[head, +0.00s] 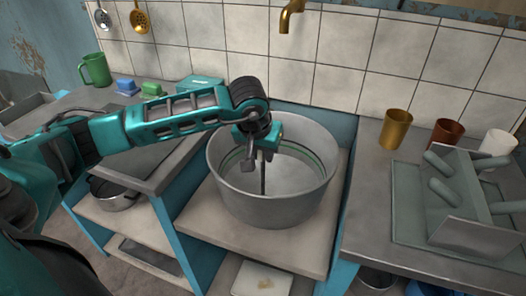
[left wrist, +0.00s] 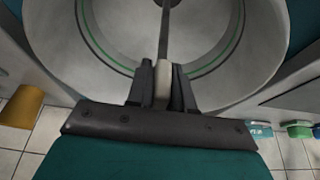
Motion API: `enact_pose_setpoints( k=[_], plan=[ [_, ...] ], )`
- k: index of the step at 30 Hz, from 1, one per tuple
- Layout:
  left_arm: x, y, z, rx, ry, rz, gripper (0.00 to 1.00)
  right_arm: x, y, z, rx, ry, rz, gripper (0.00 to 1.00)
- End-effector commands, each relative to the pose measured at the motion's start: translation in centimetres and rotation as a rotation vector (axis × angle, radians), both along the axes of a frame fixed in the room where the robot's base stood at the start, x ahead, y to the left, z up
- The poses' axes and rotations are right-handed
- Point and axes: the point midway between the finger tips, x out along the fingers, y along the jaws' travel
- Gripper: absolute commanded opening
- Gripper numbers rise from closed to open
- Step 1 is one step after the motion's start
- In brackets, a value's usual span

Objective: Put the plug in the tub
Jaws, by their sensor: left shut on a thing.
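The tub (head: 270,208) is a large round grey metal basin standing on a low shelf between two counters. Its inside has a green ring and fills much of the left wrist view (left wrist: 105,40). My left gripper (head: 257,152) is over the tub's opening. It is shut on a pale handle (left wrist: 163,80), which appears to belong to the plug. A thin dark rod (head: 263,178) runs from the gripper down into the tub. The rod's lower end is hard to make out, so I cannot tell whether it touches the tub's floor. My right gripper is not in view.
A golden faucet (head: 290,14) sticks out of the tiled wall behind the tub. The right counter holds a golden cup (head: 396,130), a brown cup (head: 446,134), a white cup (head: 498,142) and a grey rack (head: 462,200). A green mug (head: 96,70) stands at the back left.

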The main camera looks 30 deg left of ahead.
Motion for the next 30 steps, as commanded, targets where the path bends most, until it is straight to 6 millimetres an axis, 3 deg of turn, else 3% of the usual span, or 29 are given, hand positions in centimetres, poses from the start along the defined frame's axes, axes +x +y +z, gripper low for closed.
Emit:
enact_pose_setpoints(
  k=[8, 9, 18, 23, 30],
  plan=[
    [0.02, 0.01, 0.07, 0.000, -0.002, 0.000, 0.00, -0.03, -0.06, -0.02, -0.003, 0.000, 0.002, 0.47],
    [0.03, 0.02, 0.07, 0.000, -0.002, 0.000, 0.22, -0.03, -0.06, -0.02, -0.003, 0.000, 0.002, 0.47],
    [0.01, 0.01, 0.04, 0.000, -0.001, 0.000, 0.51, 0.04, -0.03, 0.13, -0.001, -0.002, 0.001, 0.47],
    [0.01, 0.01, 0.03, 0.000, -0.001, 0.000, 0.51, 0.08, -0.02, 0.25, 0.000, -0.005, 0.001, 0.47],
    [-0.02, 0.02, -0.03, 0.001, 0.001, 0.000, 0.73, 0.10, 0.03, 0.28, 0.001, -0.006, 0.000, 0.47]
  ],
)
